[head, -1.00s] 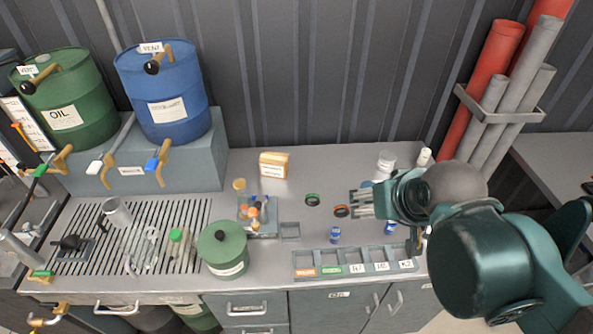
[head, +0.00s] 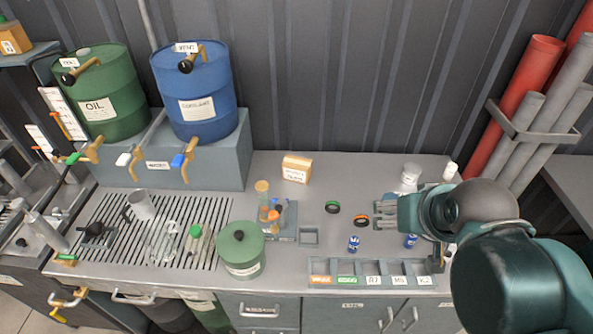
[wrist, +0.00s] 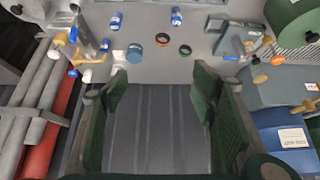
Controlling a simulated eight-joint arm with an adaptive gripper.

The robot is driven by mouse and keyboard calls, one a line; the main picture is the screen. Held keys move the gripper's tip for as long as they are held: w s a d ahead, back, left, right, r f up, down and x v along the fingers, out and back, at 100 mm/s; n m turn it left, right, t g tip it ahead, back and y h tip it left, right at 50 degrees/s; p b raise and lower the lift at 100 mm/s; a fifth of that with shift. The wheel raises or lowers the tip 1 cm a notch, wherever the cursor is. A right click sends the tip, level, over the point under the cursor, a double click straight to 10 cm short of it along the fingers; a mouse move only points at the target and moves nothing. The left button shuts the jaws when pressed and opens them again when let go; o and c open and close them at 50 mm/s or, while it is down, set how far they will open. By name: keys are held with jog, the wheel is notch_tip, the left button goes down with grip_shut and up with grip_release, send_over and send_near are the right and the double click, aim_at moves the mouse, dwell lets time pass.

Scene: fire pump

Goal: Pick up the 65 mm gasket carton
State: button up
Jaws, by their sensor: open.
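A small tan carton (head: 297,168) with a white label stands upright at the back of the bench, near the wall. A second tan carton (head: 14,38) with a green item on top sits on a shelf at the upper left, partly cut off by the frame. I cannot read the size on either label. My gripper (head: 380,212) is above the right side of the bench, right of the first carton, its fingers pointing left. In the wrist view my gripper (wrist: 158,100) is open and empty, with grey ribbed wall between its fingers. I cannot make out either carton there.
A green ring (head: 332,207), an orange ring (head: 361,220) and blue cans (head: 353,243) lie near my gripper. A bottle rack (head: 283,235), green pot (head: 241,250) and labelled tray (head: 330,267) stand on the bench. Green (head: 112,95) and blue (head: 197,90) drums stand left.

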jog(key=shift+w+r, duration=0.1)
dwell(0.3)
jog(key=w+a+r+n+g, duration=0.1)
jog(key=w+a+r+n, duration=0.1)
jog(key=w, duration=0.5)
jog(key=w+a+r+n+g, duration=0.1)
jog(key=w+a+r+n, duration=0.15)
jog(key=w, duration=0.45)
jog(key=n+g+p, duration=0.1)
jog(key=n+g, duration=0.4)
jog(key=n, duration=0.5)
send_over(297, 161)
notch_tip(297, 161, down, 25)
jog(key=shift+s+d+f, duration=0.1)
jog(key=shift+s, duration=0.05)
jog(key=shift+f, duration=0.25)
